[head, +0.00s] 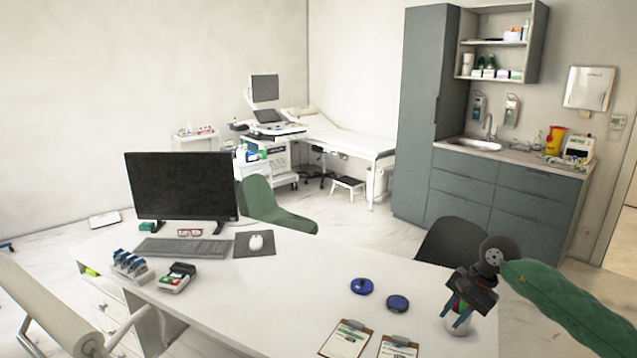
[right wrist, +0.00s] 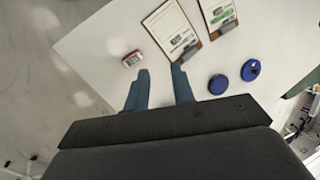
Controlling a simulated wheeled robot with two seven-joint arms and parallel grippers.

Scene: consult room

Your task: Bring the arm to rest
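My right gripper (head: 457,310) hangs over the right end of the white desk (head: 300,268), its blue fingers pointing down. In the right wrist view the two fingers (right wrist: 160,76) are spread apart with only desk surface between them, so it is open and empty. My left gripper is in neither view.
Two clipboards (head: 347,340) and two round blue items (head: 361,286) lie left of the right gripper. A monitor (head: 181,186), keyboard (head: 184,248) and mouse (head: 256,242) stand farther left. A dark chair (head: 452,242) is behind the desk. The desk's middle is bare.

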